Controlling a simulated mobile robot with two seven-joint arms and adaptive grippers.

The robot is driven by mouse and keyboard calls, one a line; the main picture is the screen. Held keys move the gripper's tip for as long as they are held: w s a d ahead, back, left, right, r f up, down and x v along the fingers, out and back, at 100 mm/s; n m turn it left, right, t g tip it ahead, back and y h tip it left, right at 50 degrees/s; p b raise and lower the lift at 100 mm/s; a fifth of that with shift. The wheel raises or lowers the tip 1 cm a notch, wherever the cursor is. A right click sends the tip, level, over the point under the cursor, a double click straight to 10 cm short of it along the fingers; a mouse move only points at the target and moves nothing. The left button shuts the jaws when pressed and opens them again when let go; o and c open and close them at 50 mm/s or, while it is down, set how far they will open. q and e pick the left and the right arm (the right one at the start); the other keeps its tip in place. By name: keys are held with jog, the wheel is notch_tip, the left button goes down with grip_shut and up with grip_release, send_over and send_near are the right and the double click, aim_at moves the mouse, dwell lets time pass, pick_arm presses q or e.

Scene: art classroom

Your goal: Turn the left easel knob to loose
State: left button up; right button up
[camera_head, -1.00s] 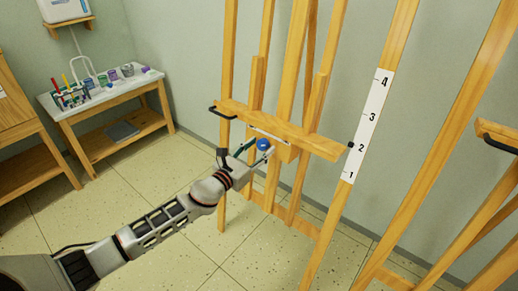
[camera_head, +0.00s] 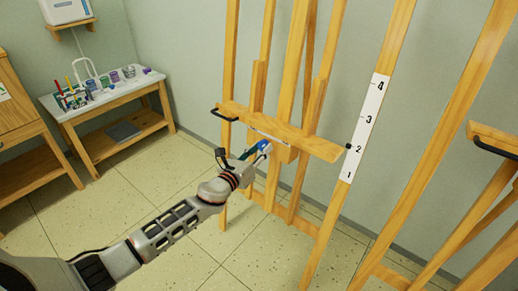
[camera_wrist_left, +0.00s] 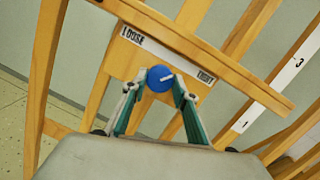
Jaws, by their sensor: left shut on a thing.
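The round blue easel knob (camera_head: 264,146) sits on the wooden block below the easel's tray bar; it also shows in the left wrist view (camera_wrist_left: 157,76). Its white pointer mark points right, toward the TIGHT label (camera_wrist_left: 205,78). The LOOSE label (camera_wrist_left: 131,36) is up and to the left of the knob. My left gripper (camera_head: 257,150) is shut on the knob, with one finger on either side of it in the left wrist view (camera_wrist_left: 158,83). The fingers partly cover the knob in the head view. My right gripper is out of view.
The easel's tray bar (camera_head: 318,145) runs just above the knob, with a black handle (camera_head: 224,115) at its left end. A numbered white scale (camera_head: 366,128) is on the right leg. A paint table (camera_head: 105,108) stands at the left. The floor before the easel is clear.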

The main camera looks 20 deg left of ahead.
pick_arm(q)
jog(key=shift+r+n+p, duration=0.3)
jog(key=shift+r+n, duration=0.1)
jog(key=shift+n, duration=0.3)
jog(key=shift+n+y, duration=0.3)
jog(key=shift+n, duration=0.1)
jog(key=n+p, duration=0.3)
jog(key=n, duration=0.1)
jog(key=shift+d+r+y, duration=0.1)
jog(key=shift+y, duration=0.2)
jog(key=n+p, duration=0.2)
jog(key=n, duration=0.1)
jog(key=shift+n+g+p, duration=0.4)
jog(key=shift+r+n+p, duration=0.1)
jog(key=shift+n+p, duration=0.65)
jog(key=shift+n, duration=0.15)
jog(key=n+g+p, duration=0.1)
jog(key=n+p, duration=0.3)
jog(key=n, duration=0.1)
jog(key=shift+p, duration=0.4)
jog(key=shift+n+g+p, duration=0.5)
jog(key=shift+n+p, duration=0.35)
jog(key=shift+n, duration=0.15)
jog(key=shift+n+p, duration=0.6)
jog(key=shift+n, duration=0.1)
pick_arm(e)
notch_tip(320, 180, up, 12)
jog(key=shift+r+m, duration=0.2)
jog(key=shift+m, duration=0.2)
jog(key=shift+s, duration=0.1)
